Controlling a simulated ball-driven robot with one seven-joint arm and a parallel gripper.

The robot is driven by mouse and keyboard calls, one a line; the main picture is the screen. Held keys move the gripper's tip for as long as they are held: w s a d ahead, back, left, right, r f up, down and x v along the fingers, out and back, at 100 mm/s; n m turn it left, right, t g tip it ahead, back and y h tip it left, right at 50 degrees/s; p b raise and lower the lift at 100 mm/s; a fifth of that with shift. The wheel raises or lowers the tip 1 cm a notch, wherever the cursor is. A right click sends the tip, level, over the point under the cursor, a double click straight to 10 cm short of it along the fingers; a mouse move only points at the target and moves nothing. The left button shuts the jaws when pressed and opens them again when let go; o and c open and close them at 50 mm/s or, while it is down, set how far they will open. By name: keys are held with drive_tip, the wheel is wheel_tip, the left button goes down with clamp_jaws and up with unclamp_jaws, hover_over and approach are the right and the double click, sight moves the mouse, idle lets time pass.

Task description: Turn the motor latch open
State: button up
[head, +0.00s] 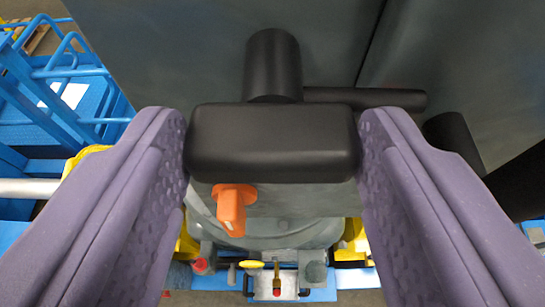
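A black rounded block (272,145), which looks like the latch handle, spans the space between my two purple fingers in the head view. A thick black cylinder (273,65) rises behind it. My gripper (272,120) has one finger on each side of the block, and both fingertips seem to touch its ends. An orange knob (233,208) sits just below the block, on a grey housing (290,200) that is partly hidden by the block. The view does not show how far the latch is turned.
A horizontal black rod (375,99) and a dark cylinder (455,140) lie close on the right. Large grey panels (180,45) fill the back. A blue railing (70,65) stands at the left. Small red and yellow fittings (252,264) show below.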

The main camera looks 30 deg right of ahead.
drive_tip(key=shift+c, duration=1)
drive_tip(key=shift+b, duration=0.35)
drive_tip(key=shift+w+a+f+n+g+h+b, duration=0.1)
drive_tip(key=shift+n+g+h+b, duration=0.1)
drive_tip(key=shift+n+h+b, duration=0.3)
drive_tip(key=shift+w+a+f+n+g+h+b, duration=0.1)
drive_tip(key=shift+n+g+h+b, duration=0.15)
drive_tip(key=shift+n+b, duration=0.45)
drive_tip(key=n+b, duration=0.1)
drive_tip(key=n+h+b, duration=0.2)
drive_tip(key=shift+w+a+f+n+g+h, duration=0.1)
drive_tip(key=shift+a+n+g+h, duration=0.15)
drive_tip(key=shift+n+g, duration=0.15)
drive_tip(key=n+h+b, duration=0.1)
drive_tip(key=n, duration=0.1)
drive_tip(key=n+h+b, duration=0.1)
drive_tip(key=n+b, duration=0.1)
drive_tip(key=shift+w+a+f, duration=0.1)
drive_tip(key=shift+a+f, duration=0.05)
drive_tip(key=shift+f, duration=0.15)
drive_tip(key=shift+f+n+h+b, duration=0.1)
drive_tip(key=shift+n+h+b, duration=0.7)
drive_tip(key=shift+n, duration=0.8)
drive_tip(key=shift+t, duration=0.25)
drive_tip(key=o, duration=1.1)
drive_tip(key=shift+c, duration=0.2)
